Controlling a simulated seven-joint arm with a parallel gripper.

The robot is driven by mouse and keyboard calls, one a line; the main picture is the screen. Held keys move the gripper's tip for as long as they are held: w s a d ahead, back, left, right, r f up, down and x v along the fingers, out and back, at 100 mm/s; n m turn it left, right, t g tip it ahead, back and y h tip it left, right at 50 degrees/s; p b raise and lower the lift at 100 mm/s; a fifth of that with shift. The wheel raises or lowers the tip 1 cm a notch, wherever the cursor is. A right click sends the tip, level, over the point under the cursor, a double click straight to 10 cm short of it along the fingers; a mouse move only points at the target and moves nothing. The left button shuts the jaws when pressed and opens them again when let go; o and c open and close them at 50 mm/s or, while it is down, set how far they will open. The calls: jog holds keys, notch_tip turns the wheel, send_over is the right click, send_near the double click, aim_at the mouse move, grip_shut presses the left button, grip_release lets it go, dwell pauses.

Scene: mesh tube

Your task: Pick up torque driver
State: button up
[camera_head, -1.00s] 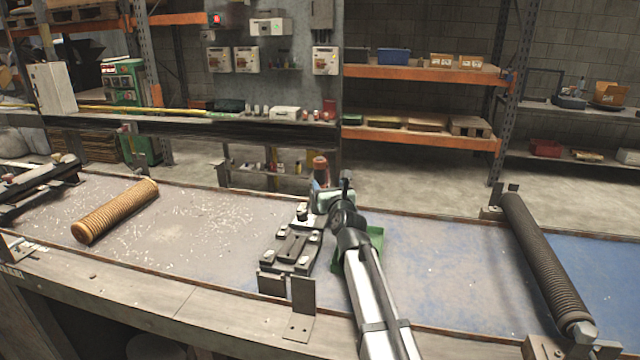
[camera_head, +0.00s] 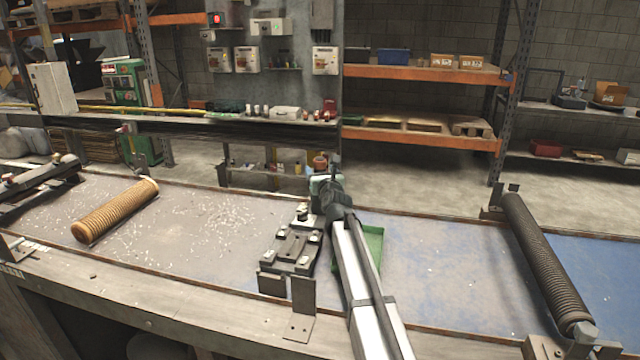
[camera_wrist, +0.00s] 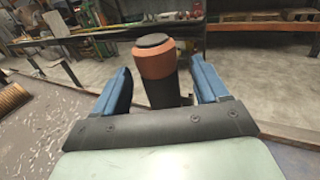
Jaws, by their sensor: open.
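The torque driver shows in the wrist view as an upright cylinder with a dark top, an orange band (camera_wrist: 153,64) and a dark lower body. Its orange-brown top (camera_head: 320,161) just shows behind my gripper in the head view. My gripper (camera_wrist: 160,68) is open, with one blue finger on each side of the driver. Gaps show between the driver and both fingers. The driver's lower end is hidden behind the gripper's body.
A dark fixture (camera_head: 292,250) stands left of my arm, and a green tray (camera_head: 373,243) lies partly under it. A ribbed tan roll (camera_head: 117,211) lies on the left, and a dark ribbed roller (camera_head: 545,262) on the right. The bench between has free room.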

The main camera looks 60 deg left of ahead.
jog(key=x, duration=0.3)
jog(key=shift+a, duration=0.2)
jog(key=shift+c, duration=0.2)
jog(key=c, duration=1)
jog(key=shift+c, duration=0.6)
jog(key=shift+r, duration=0.15)
